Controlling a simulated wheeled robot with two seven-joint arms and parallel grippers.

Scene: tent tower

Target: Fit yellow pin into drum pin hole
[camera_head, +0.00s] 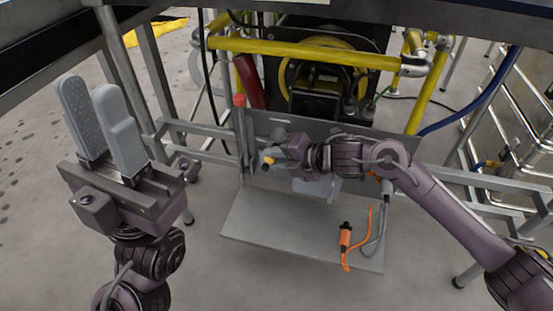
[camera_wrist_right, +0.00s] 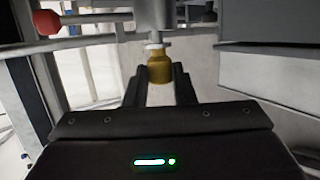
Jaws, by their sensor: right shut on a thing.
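The yellow pin (camera_head: 268,161) is at the end of my right gripper (camera_head: 270,158), beside a grey upright post. In the right wrist view the pin (camera_wrist_right: 159,67) sits between the two dark fingers, which are shut on it. A grey vertical part (camera_wrist_right: 156,14) is directly above the pin in that view. I cannot tell whether the pin's end touches it or is inside it, and no pin hole is visible. My left gripper (camera_head: 90,95) is raised at the left, its two grey fingers apart and empty.
A red-tipped lever (camera_head: 239,101) stands close to my right gripper; its red knob (camera_wrist_right: 47,22) shows in the wrist view. A yellow tube frame (camera_head: 300,52) and black-and-yellow reel (camera_head: 322,78) stand behind.

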